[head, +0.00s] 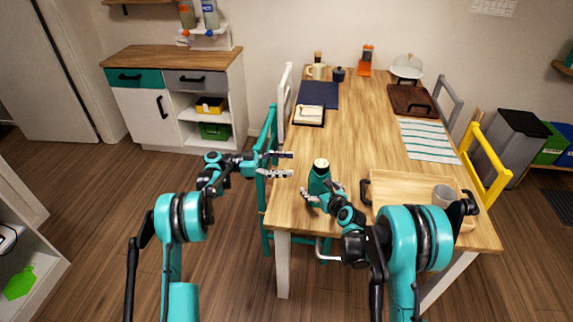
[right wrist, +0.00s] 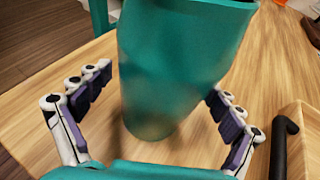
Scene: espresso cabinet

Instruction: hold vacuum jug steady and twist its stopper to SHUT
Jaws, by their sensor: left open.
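The vacuum jug (head: 319,181) stands upright on the table near its front left edge, teal with a pale stopper (head: 321,164) on top. My right gripper (head: 322,199) is at the jug's near side. In the right wrist view its fingers (right wrist: 158,88) are spread on either side of the jug's teal body (right wrist: 170,65), with a gap at the left; contact at the right is unclear. My left gripper (head: 284,164) is open and empty, left of the jug, over the table's left edge. The stopper is outside the right wrist view, and its markings are too small to read.
A wooden tray (head: 400,181) with a grey cup (head: 443,194) lies right of the jug. A teal chair (head: 268,150) stands at the table's left side. A framed item (head: 309,115) and a dark blue mat (head: 318,94) lie farther back. The table's middle is clear.

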